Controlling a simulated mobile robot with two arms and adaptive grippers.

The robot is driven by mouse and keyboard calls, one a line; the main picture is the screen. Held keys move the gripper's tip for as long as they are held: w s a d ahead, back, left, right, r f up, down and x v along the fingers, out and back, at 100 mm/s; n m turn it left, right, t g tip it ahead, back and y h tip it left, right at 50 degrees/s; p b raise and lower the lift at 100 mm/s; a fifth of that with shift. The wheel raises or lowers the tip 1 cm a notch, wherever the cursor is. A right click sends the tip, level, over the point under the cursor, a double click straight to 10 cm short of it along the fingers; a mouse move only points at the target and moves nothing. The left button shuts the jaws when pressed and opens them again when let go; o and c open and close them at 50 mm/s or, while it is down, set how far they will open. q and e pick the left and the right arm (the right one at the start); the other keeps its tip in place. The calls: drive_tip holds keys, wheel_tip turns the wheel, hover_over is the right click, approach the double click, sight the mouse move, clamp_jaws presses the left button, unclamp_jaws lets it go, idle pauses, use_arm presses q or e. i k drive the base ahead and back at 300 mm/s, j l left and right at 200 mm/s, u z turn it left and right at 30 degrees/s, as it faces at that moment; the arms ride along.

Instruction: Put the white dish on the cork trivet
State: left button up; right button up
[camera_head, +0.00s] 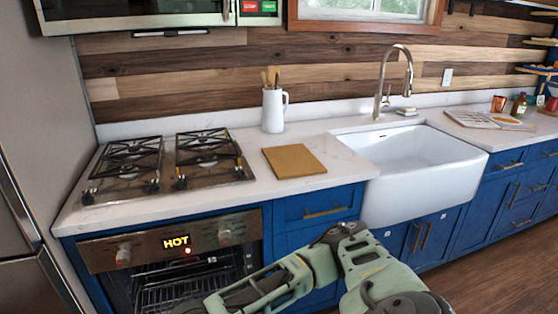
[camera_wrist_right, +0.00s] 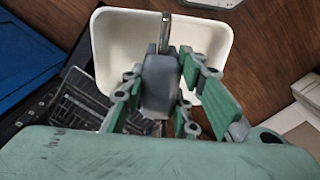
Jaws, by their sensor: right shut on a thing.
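The white dish (camera_wrist_right: 121,37) is a deep rectangular dish with rounded corners, seen in the right wrist view. My right gripper (camera_wrist_right: 172,62) is shut on its near side, and the fingers hide part of the dish. In the head view my right arm reaches down to the lower left in front of the oven; its fingers and the dish do not show there. The cork trivet (camera_head: 293,160) is a flat tan square on the white counter, between stove and sink, with nothing on it. My left gripper is not in view.
The oven (camera_head: 175,240) shows a lit HOT sign and its inner racks (camera_head: 190,287). A black rack (camera_wrist_right: 78,103) lies beside the dish in the wrist view. A gas cooktop (camera_head: 165,165), white utensil jug (camera_head: 273,110) and sink (camera_head: 410,160) surround the trivet.

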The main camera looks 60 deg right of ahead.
sight(292, 158)
drive_tip(key=l+u, duration=0.15)
drive_tip(key=u, duration=0.2)
drive_tip(key=l+u, duration=0.1)
drive_tip(key=u, duration=0.25)
drive_tip(key=k+l+u, duration=0.1)
drive_tip(key=u, duration=0.25)
drive_tip(key=k+l, duration=0.25)
drive_tip(key=l, duration=0.15)
drive_tip(key=k+l, duration=0.25)
drive_tip(key=l, duration=0.2)
drive_tip(key=k+l, duration=0.25)
drive_tip(key=l, duration=0.15)
drive_tip(key=k+l, duration=0.25)
drive_tip(key=l, duration=0.2)
